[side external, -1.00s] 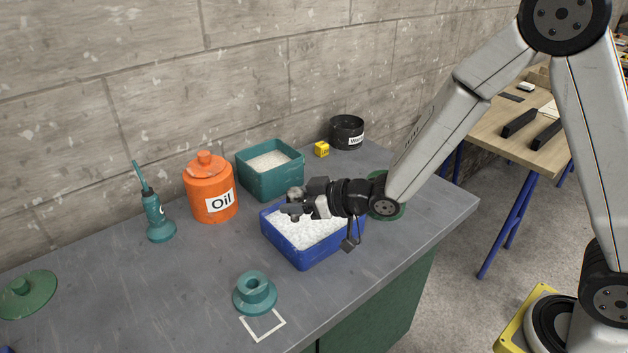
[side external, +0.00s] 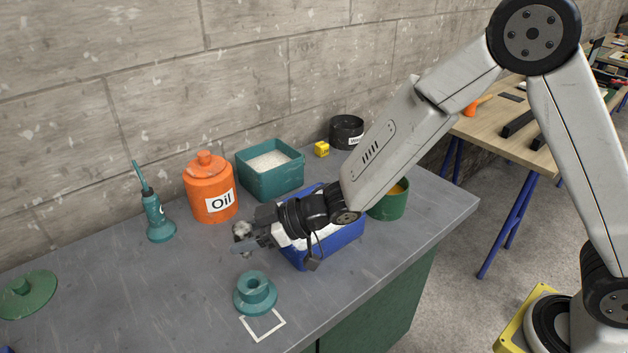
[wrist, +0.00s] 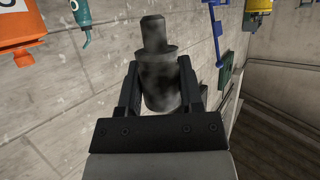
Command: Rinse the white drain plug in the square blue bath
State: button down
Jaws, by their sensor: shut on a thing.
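My gripper (side external: 245,238) is shut on the drain plug (wrist: 160,78). In the wrist view the plug is a stepped cylinder with a narrower end, grey with dark smudges over a pale surface, between the two fingers. In the side view the plug (side external: 241,231) shows small and greyish at the fingertips, partly covered by them, left of the bath and above the bench. The square blue bath (side external: 342,244) holds white foam-like filling. My wrist and forearm hide much of it.
A teal square bath (side external: 273,184) with white filling stands behind. An orange Oil can (side external: 209,190), teal oiler (side external: 159,226), teal flanged ring (side external: 255,295), white square outline (side external: 264,327), green pot (side external: 391,207), yellow cube (side external: 321,149) and black pot (side external: 346,131) surround it. The left bench is mostly clear.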

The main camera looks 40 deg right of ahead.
aim_at(248, 257)
jog(key=shift+f, duration=2.85)
jog(key=shift+f, duration=0.15)
jog(key=shift+f, duration=1.75)
jog(key=shift+f, duration=0.15)
jog(key=shift+c, duration=1.2)
grip_release()
jog(key=shift+d, duration=0.1)
jog(key=v, duration=0.7)
jog(key=shift+s+d, duration=0.25)
jog(key=shift+s, duration=0.05)
